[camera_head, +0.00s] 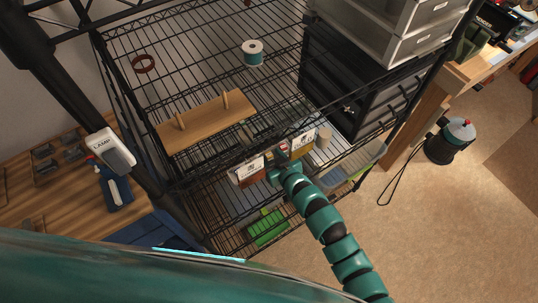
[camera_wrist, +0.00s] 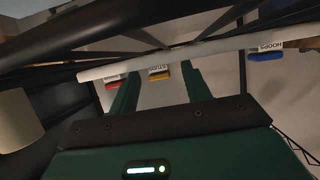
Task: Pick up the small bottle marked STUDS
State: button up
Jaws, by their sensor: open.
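The label STUDS reads on a small item with a yellow part (camera_wrist: 158,75) in the wrist view. It appears beyond my gripper (camera_wrist: 160,80), between its two green fingers, which are apart and empty. A pale bar crosses in front and hides part of it. In the head view my gripper (camera_head: 279,166) reaches in at the front of the wire rack; the STUDS bottle cannot be made out for sure there.
A red labelled item (camera_wrist: 114,82) is by the left finger; a blue one marked HOOPS (camera_wrist: 266,55) is to the right. White-labelled boxes, left (camera_head: 248,170) and right (camera_head: 302,146), flank my gripper. The rack (camera_head: 190,55) bears a wooden stand (camera_head: 205,122).

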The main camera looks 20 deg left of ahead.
grip_shut()
jog(key=shift+r, duration=0.15)
